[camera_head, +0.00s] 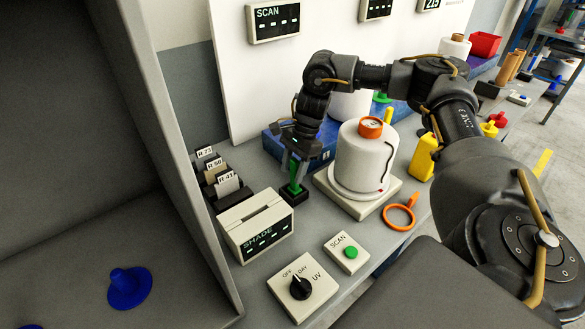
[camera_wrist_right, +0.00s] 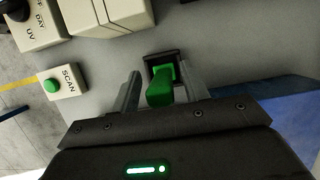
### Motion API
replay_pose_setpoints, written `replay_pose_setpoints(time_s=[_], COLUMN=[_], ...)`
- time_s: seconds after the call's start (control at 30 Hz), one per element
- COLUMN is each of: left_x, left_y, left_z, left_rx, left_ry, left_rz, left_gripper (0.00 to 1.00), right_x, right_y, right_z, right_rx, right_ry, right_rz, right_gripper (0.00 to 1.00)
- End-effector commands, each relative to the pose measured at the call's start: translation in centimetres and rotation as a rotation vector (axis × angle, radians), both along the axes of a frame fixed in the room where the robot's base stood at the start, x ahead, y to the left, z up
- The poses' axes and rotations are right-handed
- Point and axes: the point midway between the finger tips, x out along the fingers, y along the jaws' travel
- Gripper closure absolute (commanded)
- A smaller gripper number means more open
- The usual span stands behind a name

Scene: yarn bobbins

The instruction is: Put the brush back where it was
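The green handle (camera_head: 294,186), which looks like the brush, stands upright in a small black holder (camera_head: 300,197) on the bench, between the SHADE box and the white bobbin's scale. It also shows in the wrist view as a green handle (camera_wrist_right: 160,92) over the black square holder (camera_wrist_right: 162,58). Any bristles are hidden. My right gripper (camera_head: 291,172) points down over it. In the wrist view its fingers are apart on either side of the handle, with gaps to it. My left gripper is not in view.
A white bobbin (camera_head: 362,160) with an orange top stands close right on a white base. The SHADE box (camera_head: 255,226) is close left. An orange ring (camera_head: 399,216), SCAN button box (camera_head: 346,252) and UV dial box (camera_head: 302,287) lie in front. A blue box (camera_head: 270,147) is behind.

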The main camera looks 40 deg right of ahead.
Motion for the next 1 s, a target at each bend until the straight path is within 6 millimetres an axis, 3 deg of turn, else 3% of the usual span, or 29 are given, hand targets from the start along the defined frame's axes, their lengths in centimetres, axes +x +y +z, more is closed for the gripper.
replay_pose_setpoints(time_s=[0.33, 0.57, 0.7, 1.0], left_x=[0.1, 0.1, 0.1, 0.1], left_y=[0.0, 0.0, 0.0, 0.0], left_z=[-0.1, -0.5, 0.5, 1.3], left_rx=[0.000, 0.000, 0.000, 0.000], left_ry=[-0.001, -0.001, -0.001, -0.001], left_rz=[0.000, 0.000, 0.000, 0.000], left_gripper=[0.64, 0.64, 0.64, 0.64], right_x=[0.1, 0.1, 0.1, 0.0], right_y=[-0.4, -1.9, -2.8, -3.8], right_z=[1.4, 6.0, 8.9, 11.6], right_rx=[0.000, 0.001, -0.001, -0.001], right_ry=[-0.003, -0.005, -0.005, -0.001], right_rz=[-0.001, -0.003, -0.001, 0.001], right_gripper=[0.55, 0.55, 0.55, 0.55])
